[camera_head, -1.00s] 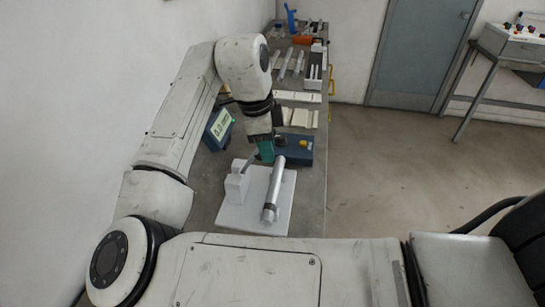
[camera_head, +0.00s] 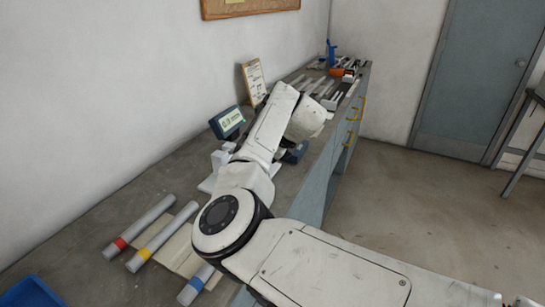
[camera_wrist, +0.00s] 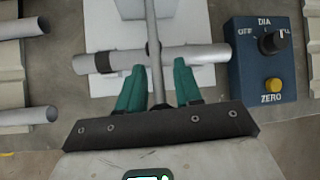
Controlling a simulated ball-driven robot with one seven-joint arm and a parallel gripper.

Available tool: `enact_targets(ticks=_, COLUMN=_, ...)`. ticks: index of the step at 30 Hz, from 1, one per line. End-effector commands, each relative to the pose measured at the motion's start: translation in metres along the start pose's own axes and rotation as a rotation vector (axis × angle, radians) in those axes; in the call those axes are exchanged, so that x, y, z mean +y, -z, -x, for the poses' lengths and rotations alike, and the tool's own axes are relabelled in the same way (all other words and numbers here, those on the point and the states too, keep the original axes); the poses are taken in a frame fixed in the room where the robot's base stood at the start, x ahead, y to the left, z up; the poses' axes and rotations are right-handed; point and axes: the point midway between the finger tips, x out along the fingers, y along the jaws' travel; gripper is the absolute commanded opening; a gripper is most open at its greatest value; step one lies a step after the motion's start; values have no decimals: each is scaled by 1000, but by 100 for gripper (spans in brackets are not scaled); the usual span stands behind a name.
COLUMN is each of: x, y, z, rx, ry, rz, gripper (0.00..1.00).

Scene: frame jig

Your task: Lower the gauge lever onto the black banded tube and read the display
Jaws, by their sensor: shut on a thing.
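The black banded tube (camera_wrist: 190,54) lies across the wrist view on a white fixture, its dark band toward the left end. The grey gauge lever (camera_wrist: 151,22) runs down the picture and crosses over the tube; I cannot tell whether they touch. My gripper (camera_wrist: 159,68) has its two teal fingers on either side of the lever and is shut on it, just at the tube's near side. In the head view the display (camera_head: 232,122) stands lit behind the white fixture (camera_head: 220,158); its digits are too small to read surely. My arm hides the tube and gripper there.
A blue control box (camera_wrist: 268,58) with a dial and yellow ZERO button stands right of the tube. Tubes with red (camera_head: 119,243), yellow (camera_head: 145,253) and blue (camera_head: 186,297) bands lie on the near bench. A blue bin (camera_head: 30,292) sits at the bottom left corner.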

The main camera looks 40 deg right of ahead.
Motion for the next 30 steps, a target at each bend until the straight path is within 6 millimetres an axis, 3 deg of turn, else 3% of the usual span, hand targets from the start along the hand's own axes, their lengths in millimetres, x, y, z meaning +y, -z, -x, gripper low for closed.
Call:
enact_targets(ticks=9, x=1, y=6, z=-13, rx=10, ry=-2, rz=4, gripper=20)
enact_targets(ticks=24, x=2, y=6, z=-15, rx=9, ry=-2, rz=4, gripper=20)
enact_targets(ticks=25, x=2, y=6, z=-15, rx=9, ry=-2, rz=4, gripper=36)
enact_targets(ticks=30, x=1, y=6, z=-15, rx=9, ry=-2, rz=4, gripper=52)
